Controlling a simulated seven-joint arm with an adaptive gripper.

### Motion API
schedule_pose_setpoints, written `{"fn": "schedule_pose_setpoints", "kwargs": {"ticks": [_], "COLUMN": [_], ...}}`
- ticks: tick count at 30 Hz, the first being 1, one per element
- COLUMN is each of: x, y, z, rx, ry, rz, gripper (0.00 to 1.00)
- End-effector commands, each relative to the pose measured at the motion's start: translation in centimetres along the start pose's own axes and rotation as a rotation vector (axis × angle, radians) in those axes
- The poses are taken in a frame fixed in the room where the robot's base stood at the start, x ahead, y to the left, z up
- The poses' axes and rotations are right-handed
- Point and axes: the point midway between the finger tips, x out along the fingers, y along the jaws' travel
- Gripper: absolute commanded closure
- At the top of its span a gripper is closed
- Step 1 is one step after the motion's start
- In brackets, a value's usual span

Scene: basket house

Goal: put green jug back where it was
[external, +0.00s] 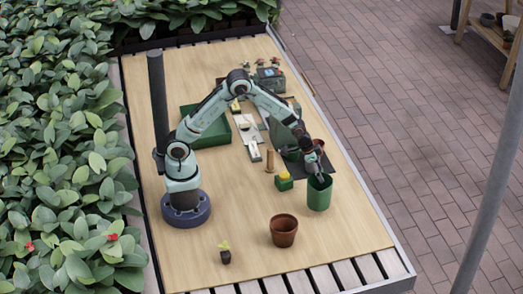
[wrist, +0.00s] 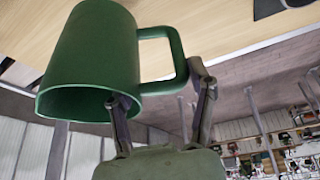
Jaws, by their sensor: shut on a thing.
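The green jug (external: 319,197) is upright near the right edge of the wooden table in the external view, in front of the dark mat. My gripper (external: 319,179) reaches down to its rim from above. In the wrist view the jug (wrist: 90,55) fills the left side, its open rim toward the camera and its handle to the right. My gripper (wrist: 158,88) is shut on the jug, one finger at its rim and wall and the other at the outer side of the handle. I cannot tell whether the jug's base touches the table.
A terracotta pot (external: 284,233) stands in front of the jug, and a small potted seedling (external: 225,256) stands front left. A green block with a yellow top (external: 284,182) and a wooden peg (external: 269,161) are to its left. A green tray (external: 217,141) lies behind my arm. The table's right front is clear.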

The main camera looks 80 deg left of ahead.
Motion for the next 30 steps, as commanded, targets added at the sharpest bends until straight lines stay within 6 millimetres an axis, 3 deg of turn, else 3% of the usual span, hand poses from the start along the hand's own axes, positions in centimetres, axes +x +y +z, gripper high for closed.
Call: {"fn": "schedule_pose_setpoints", "kwargs": {"ticks": [9, 21, 22, 24, 30], "x": [3.6, 4.1, 4.2, 4.1, 4.1], "y": [-0.2, -0.2, -0.2, -0.2, -0.2], "z": [0.8, 1.0, 1.1, 1.1, 1.0], "rx": [-0.001, -0.001, -0.001, -0.001, -0.001], "ry": [-0.001, 0.0, -0.001, 0.0, 0.0], "rz": [-0.001, 0.0, 0.0, -0.001, 0.0], "gripper": [0.85, 0.85, 0.42, 0.2, 0.19]}}
